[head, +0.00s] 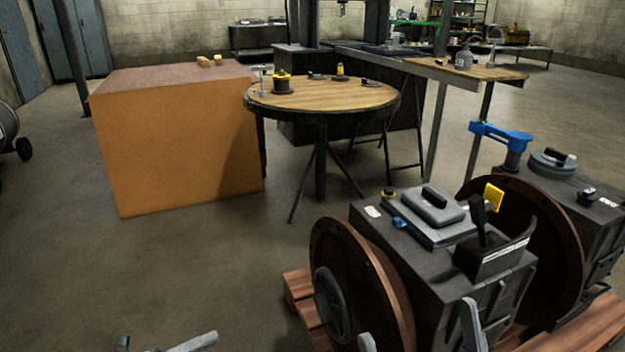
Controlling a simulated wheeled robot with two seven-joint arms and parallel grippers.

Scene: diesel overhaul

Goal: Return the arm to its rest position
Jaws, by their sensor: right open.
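My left gripper (165,344) shows only in part at the bottom left edge, over bare floor. Its jaws are mostly cut off, so I cannot tell whether they are open. My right gripper (418,336) is at the bottom edge, its two grey fingertips spread apart with nothing seen between them. It is in front of the dark engine block (405,250) with its rusty round flange (355,275). Whether the fingers touch the engine I cannot tell. Most of both arms is out of view.
The engine stands on a wooden pallet (298,287). A second engine (575,190) with a blue-handled part (500,132) is behind it. A round table (335,95) holds small parts. An orange box-like bench (185,150) stands left. The floor at front left is clear.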

